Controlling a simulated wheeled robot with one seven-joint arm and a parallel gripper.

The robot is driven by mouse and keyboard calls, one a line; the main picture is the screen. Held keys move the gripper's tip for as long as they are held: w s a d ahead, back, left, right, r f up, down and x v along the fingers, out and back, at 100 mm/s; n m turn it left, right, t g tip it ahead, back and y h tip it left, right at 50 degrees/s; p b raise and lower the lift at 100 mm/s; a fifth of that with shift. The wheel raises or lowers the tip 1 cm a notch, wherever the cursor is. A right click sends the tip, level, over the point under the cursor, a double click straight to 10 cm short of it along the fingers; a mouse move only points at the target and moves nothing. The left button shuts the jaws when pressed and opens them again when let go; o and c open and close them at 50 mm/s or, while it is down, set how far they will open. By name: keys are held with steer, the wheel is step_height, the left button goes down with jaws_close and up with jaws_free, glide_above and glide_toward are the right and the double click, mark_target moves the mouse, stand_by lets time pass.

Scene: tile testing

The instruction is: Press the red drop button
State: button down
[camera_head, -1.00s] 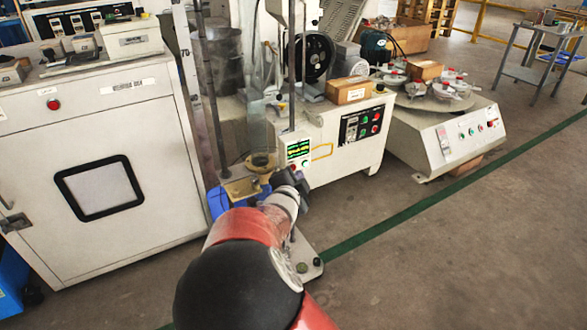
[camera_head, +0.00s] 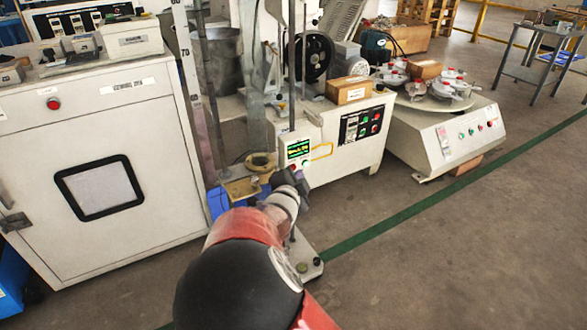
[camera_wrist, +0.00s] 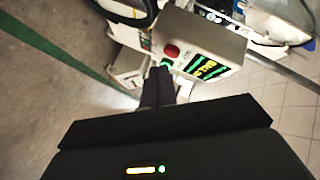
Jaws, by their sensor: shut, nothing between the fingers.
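The control box (camera_wrist: 203,45) is a pale box with a display of green and yellow text, in the upper middle of the wrist view. The red button (camera_wrist: 172,51) is on its face beside the display, with a green button (camera_wrist: 166,64) next to it. My gripper (camera_wrist: 159,74) is shut and empty. Its fingertips are close to the green button and a little below the red one in that view; I cannot tell whether they touch the face. In the head view the box (camera_head: 298,150) stands just above my gripper (camera_head: 301,182), which partly hides its lower face.
A white cabinet (camera_head: 150,240) with its own red button stands at the left. A brass-coloured cup (camera_head: 260,161) on a stand is left of the box. A white machine bench (camera_head: 335,135) is behind it, with a cardboard box on top. Open floor lies at the right.

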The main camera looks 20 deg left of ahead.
stand_by(0.7)
steer(key=shift+w+a, duration=0.3)
steer(key=shift+w+a+p, duration=0.3)
steer(key=shift+a+p, duration=0.05)
steer(key=shift+p, duration=0.05)
stand_by(0.7)
steer(key=shift+s+d, duration=0.1)
steer(key=shift+s+d+b, duration=0.35)
steer(key=shift+s+d, duration=0.15)
steer(key=shift+d, duration=0.05)
steer(key=shift+s+d, duration=0.1)
steer(key=s+d+b, duration=0.1)
steer(key=s+d, duration=0.2)
steer(key=shift+d, duration=0.3)
stand_by(0.4)
stand_by(0.6)
